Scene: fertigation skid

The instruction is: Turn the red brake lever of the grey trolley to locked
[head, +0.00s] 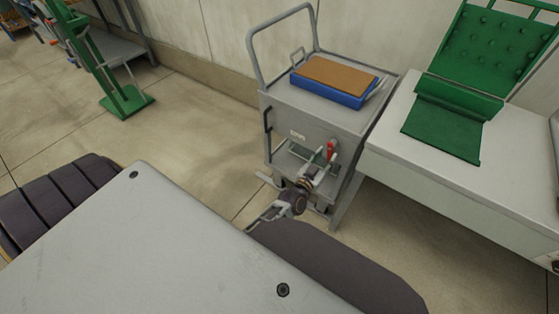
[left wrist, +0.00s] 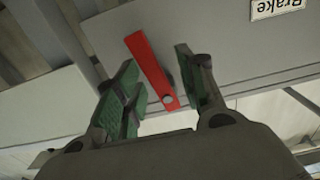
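The grey trolley (head: 300,116) stands in the middle of the head view against the wall. Its red brake lever (head: 330,149) is on the front panel, right of a small label. In the left wrist view the red lever (left wrist: 150,66) is a flat bar on a round pivot, slanted to the panel's edges. My left gripper (head: 322,167) is at the panel just below the lever. In the left wrist view the left gripper (left wrist: 156,62) is open, with the lever between its green-padded fingers; gaps show on both sides. My right gripper is not in view.
A blue tray with a brown top (head: 334,80) sits on the trolley. A white bench (head: 420,150) with a green seat-like stand (head: 445,125) is close on the right. A green post (head: 95,65) stands at the back left. Floor left of the trolley is clear.

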